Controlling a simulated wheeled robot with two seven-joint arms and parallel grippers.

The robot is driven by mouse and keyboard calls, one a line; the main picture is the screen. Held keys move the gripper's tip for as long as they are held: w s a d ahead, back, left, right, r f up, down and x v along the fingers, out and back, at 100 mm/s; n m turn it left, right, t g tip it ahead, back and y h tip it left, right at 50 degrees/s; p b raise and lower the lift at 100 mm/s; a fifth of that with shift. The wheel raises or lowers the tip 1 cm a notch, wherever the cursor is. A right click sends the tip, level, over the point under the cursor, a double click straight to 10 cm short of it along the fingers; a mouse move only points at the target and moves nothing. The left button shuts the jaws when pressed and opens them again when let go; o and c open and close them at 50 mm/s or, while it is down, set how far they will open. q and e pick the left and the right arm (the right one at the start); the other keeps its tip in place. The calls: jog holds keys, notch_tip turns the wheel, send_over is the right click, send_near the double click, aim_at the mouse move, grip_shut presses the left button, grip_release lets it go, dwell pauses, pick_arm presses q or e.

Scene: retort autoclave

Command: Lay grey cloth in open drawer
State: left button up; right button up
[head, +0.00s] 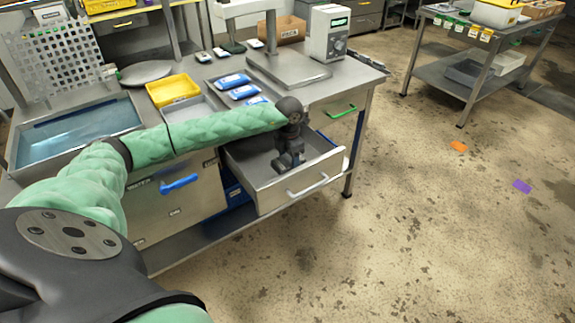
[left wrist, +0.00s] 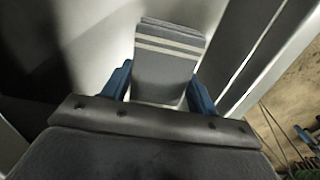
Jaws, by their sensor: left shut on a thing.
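The open drawer (head: 265,200) is pulled out from the right side of the steel workbench, with its front handle facing me. My left gripper (head: 288,163) points down into the drawer. In the left wrist view its blue fingers are shut on the folded grey cloth (left wrist: 166,72), which has two pale stripes. The drawer's pale inside shows around the cloth in that view. I cannot tell whether the cloth touches the drawer floor. In the head view the cloth is hidden by my gripper. My right gripper is not in view.
On the workbench (head: 352,78) are a yellow tray (head: 173,89), several blue packs (head: 233,80), a water basin (head: 75,132) and a device with a green display (head: 327,33).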

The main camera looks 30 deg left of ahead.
aim_at(289, 167)
pick_arm(q)
notch_tip(289, 167, down, 3)
jog(key=shift+r+p, duration=0.1)
jog(key=shift+p, duration=0.3)
jog(key=shift+f, duration=0.45)
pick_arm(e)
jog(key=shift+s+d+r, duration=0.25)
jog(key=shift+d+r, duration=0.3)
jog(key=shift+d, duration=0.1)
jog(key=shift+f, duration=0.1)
pick_arm(q)
jog(key=shift+f, duration=0.15)
jog(key=o, duration=0.9)
jog(key=shift+o, duration=0.2)
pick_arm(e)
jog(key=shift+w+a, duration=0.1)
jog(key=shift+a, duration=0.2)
